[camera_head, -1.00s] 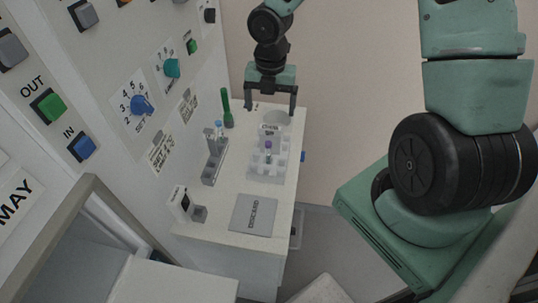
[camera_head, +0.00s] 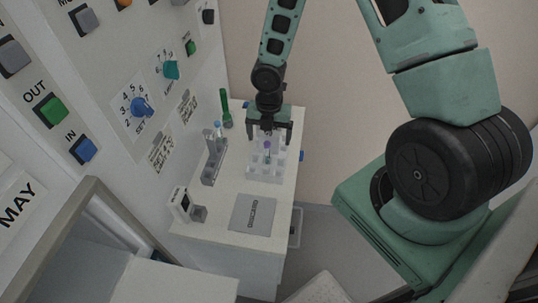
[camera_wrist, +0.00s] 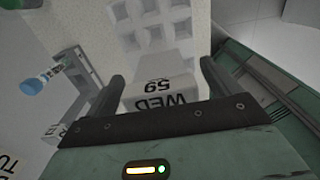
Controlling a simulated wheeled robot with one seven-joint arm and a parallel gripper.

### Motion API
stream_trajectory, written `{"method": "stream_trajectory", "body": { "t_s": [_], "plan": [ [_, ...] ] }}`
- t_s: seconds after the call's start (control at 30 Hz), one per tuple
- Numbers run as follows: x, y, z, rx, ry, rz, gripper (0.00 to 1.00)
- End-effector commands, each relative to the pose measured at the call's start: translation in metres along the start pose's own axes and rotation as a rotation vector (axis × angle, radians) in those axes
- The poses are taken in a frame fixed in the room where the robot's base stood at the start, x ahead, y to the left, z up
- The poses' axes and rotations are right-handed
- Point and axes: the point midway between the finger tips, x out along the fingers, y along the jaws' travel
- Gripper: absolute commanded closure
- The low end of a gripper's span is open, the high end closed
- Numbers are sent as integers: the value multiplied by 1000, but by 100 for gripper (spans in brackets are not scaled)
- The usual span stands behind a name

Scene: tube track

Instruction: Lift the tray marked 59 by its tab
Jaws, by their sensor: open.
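The white tray (camera_wrist: 165,25) has square wells, and its upright tab (camera_wrist: 158,88) reads "WED 59" upside down in the wrist view. My gripper (camera_head: 269,138) is over the tray's far end, jaws pointing down. In the wrist view my gripper (camera_wrist: 160,80) is open, with one finger on each side of the tab and visible gaps. In the head view the gripper hides the tab.
A grey tube rack (camera_head: 212,165) stands left of the tray, near the panel wall. A green tube (camera_head: 226,110) stands behind it. A small display device (camera_head: 181,204) and a grey "DISCARD" plate (camera_head: 253,213) are nearer. The counter's right edge is close to the tray.

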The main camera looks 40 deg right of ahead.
Motion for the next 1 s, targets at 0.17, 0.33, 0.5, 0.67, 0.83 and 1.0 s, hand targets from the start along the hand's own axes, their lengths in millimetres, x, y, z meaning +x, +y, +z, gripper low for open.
{"method": "stream_trajectory", "body": {
  "t_s": [0.17, 0.33, 0.5, 0.67, 0.83, 1.0],
  "plan": [
    [0, 0, 0, 0, 0, 0, 28],
    [0, 0, 0, 0, 0, 0, 64],
    [-1, 0, 0, 0, -1, 1, 64],
    [-9, 1, 1, 2, -2, 4, 64],
    [-39, 1, 2, 5, -4, 6, 64],
    [-72, 0, 2, 4, -4, 5, 64]
  ]
}}
